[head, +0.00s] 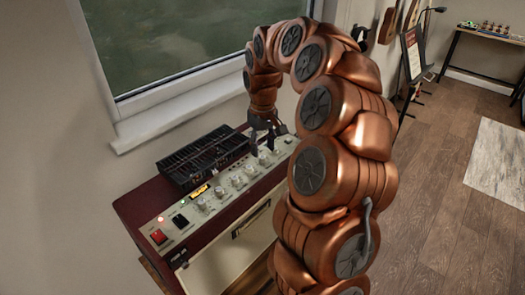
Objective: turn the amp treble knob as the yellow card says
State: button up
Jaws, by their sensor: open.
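The amp (147,207) is a dark red cabinet with a pale control panel on top, by the wall below the window. A row of pale knobs (236,181) runs along the panel. Their labels are too small to read, so I cannot tell which is the treble knob. A small yellow card (199,190) stands at the back of the panel, left of the middle; its writing is not legible. My gripper (263,148) points down over the right part of the knob row, with its dark fingers apart. I cannot tell whether a knob is between them.
A black slotted box (203,157) sits on the amp behind the knobs. A red switch (158,237) is at the panel's left end. The window sill (180,108) is close behind. The wooden floor (445,200) to the right is mostly clear, with a pale rug (500,165).

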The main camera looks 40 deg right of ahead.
aim_at(263, 159)
jog(key=shift+f+p, duration=0.35)
jog(key=shift+f, duration=1.15)
jog(key=shift+c, duration=0.2)
grip_shut()
